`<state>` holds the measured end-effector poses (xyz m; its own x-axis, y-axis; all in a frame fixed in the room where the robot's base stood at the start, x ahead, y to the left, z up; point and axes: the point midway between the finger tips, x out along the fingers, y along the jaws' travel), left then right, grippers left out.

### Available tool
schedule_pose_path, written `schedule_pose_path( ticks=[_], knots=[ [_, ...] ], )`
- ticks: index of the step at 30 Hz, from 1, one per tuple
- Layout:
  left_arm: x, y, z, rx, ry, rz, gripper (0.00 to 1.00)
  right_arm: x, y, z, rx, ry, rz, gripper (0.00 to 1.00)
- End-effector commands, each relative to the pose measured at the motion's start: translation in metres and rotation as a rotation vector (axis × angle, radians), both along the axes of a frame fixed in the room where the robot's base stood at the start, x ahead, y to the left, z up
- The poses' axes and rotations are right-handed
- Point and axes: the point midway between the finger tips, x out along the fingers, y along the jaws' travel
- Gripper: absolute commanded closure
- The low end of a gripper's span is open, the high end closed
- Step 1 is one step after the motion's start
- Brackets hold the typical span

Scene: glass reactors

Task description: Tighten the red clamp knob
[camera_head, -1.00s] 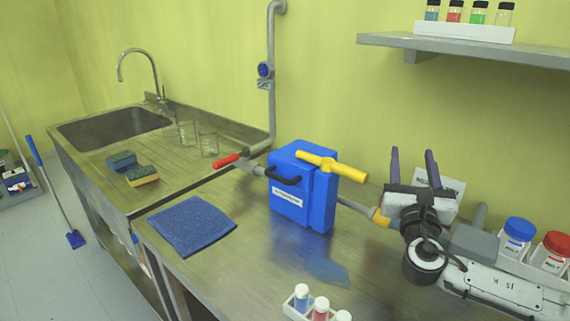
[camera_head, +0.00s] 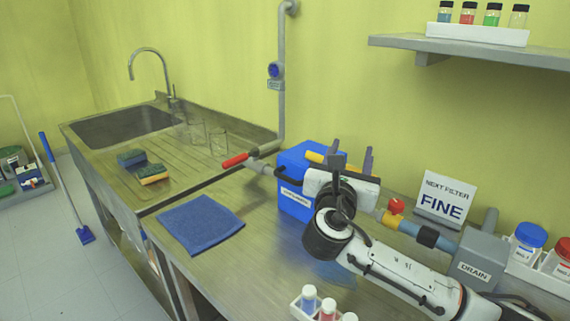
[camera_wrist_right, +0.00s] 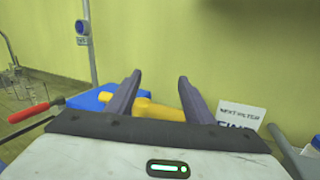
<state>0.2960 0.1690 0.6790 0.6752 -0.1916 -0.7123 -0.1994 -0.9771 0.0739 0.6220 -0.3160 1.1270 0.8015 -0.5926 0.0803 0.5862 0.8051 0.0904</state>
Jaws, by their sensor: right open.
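The small red clamp knob (camera_head: 396,206) sits on top of the yellow clamp (camera_head: 391,218) on the pipe, right of the blue housing (camera_head: 296,202). My right gripper (camera_head: 353,158) is open, with its fingers pointing up in front of the housing, left of the knob and apart from it. In the wrist view its two fingers (camera_wrist_right: 160,78) stand apart with nothing held. The yellow lever (camera_wrist_right: 145,107) of the housing shows behind them. The red knob does not show in the wrist view. My left gripper is not in view.
A red-handled valve (camera_head: 235,160) is on the pipe left of the housing. A "FINE" sign (camera_head: 445,198), grey drain box (camera_head: 478,255) and lidded jars (camera_head: 527,243) stand right. A vial rack (camera_head: 298,311) is at the front. A blue cloth (camera_head: 200,223) lies left.

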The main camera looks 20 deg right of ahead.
Motion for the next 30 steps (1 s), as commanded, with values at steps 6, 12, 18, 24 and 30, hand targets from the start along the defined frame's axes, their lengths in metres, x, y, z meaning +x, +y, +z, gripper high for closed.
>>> schedule_pose_path(
  ticks=[6,12,18,24,30],
  knots=[
    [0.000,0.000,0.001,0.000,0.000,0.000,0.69,0.003,0.042,-0.002,0.040,0.045,0.030,0.53],
    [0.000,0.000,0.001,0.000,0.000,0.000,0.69,0.002,0.080,-0.004,0.068,0.089,0.059,0.53],
    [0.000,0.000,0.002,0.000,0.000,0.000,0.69,-0.001,0.111,-0.004,0.085,0.129,0.084,0.53],
    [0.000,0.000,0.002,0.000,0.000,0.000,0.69,-0.003,0.128,-0.003,0.091,0.151,0.099,0.53],
    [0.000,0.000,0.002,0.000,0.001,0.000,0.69,-0.004,0.133,-0.004,0.092,0.157,0.103,0.53]
  ],
)
